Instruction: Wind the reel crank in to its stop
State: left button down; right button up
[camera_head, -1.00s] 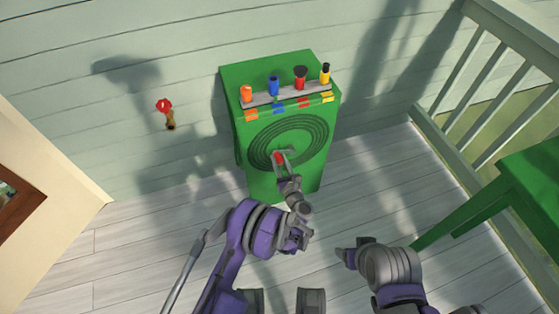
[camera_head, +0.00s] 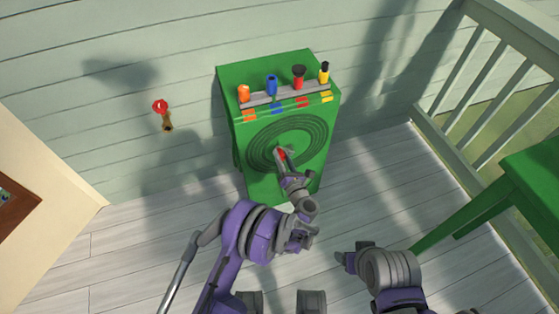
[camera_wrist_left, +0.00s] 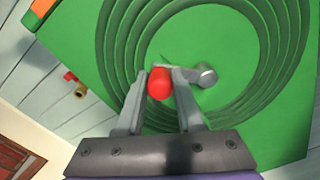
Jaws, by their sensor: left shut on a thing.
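The reel is a set of dark green coiled rings (camera_head: 318,132) on the front face of a green cabinet (camera_head: 265,185). In the left wrist view the crank (camera_wrist_left: 207,75) is a grey arm at the coil's centre with a red knob (camera_wrist_left: 160,82) to the left of its hub. My left gripper (camera_wrist_left: 159,88) is shut on the red knob, one finger on each side. In the head view the gripper (camera_head: 283,157) covers most of the crank. My right gripper (camera_head: 345,260) is low in the head view, away from the cabinet; its jaws are unclear.
Orange, blue, red and yellow fittings stand on a grey rail (camera_head: 290,97) on the cabinet top. A red-handled tap (camera_head: 163,112) sticks out of the wall at left. A green table (camera_head: 535,185) and a railing stand at right.

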pick_arm(q)
jog(key=shift+w+d+r+m+b, duration=0.35)
jog(key=shift+d+m, duration=0.5)
jog(key=shift+m, duration=0.7)
jog(key=shift+w+d+r+m+b, duration=0.2)
jog(key=shift+d+r+m+b, duration=0.25)
jog(key=shift+d+m, duration=0.8)
jog(key=shift+w+d+r+m+b, duration=0.3)
jog(key=shift+d+m+b, duration=0.15)
jog(key=shift+m, duration=1.45)
jog(key=c, duration=0.5)
grip_release()
jog(key=shift+d, duration=0.1)
jog(key=shift+c, duration=0.2)
jog(key=shift+s, duration=0.15)
jog(key=p+v, duration=0.1)
jog(key=v, duration=0.9)
jog(key=shift+s+p, duration=0.3)
jog(key=shift+p, duration=0.05)
